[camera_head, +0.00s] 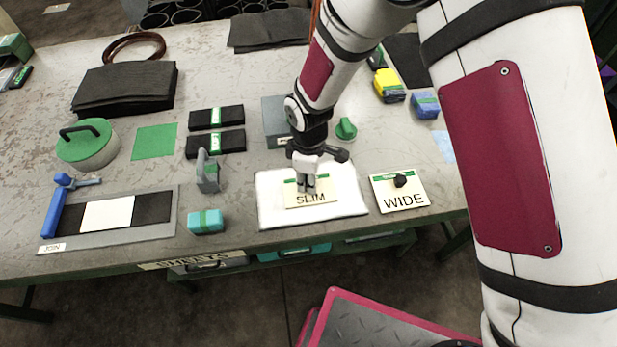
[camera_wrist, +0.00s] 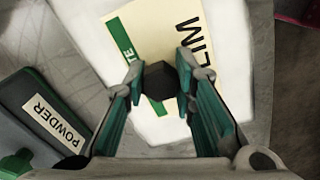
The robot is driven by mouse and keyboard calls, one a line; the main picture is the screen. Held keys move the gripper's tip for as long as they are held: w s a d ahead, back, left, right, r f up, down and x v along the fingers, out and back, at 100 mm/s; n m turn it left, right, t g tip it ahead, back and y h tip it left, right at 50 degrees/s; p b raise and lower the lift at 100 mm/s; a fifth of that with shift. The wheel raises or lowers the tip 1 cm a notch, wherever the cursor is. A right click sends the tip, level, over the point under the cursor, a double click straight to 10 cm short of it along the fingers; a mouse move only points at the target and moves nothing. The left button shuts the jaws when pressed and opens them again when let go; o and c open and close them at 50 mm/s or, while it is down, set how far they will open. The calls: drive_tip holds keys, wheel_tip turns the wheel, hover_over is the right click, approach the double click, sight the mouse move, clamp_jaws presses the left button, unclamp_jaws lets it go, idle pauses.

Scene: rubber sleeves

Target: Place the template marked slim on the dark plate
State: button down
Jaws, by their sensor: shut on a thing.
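The cream template marked SLIM (camera_head: 322,200), with a green stripe, is over a white sheet (camera_head: 275,212) near the table's front edge; I cannot tell whether it touches it. It also shows in the wrist view (camera_wrist: 218,60). My gripper (camera_head: 308,183) points down at it, its two fingers (camera_wrist: 163,78) shut on the template's dark knob (camera_wrist: 160,82). A template marked WIDE (camera_head: 385,190) lies to the right, with its own black knob. A dark flat piece (camera_head: 405,58) lies at the back right, partly hidden by my arm; I cannot tell if it is the dark plate.
A grey upright tool (camera_head: 208,175) and teal block (camera_head: 206,222) stand left. A JOIN board (camera_head: 165,228) with dark strips lies further left. Dark sheets (camera_head: 125,88) lie behind.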

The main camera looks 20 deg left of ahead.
drive_tip(key=shift+f, duration=0.1)
drive_tip(key=c, duration=1.3)
unclamp_jaws()
drive_tip(key=shift+c, duration=0.2)
wheel_tip(320, 180, up, 12)
drive_tip(key=shift+b, duration=0.45)
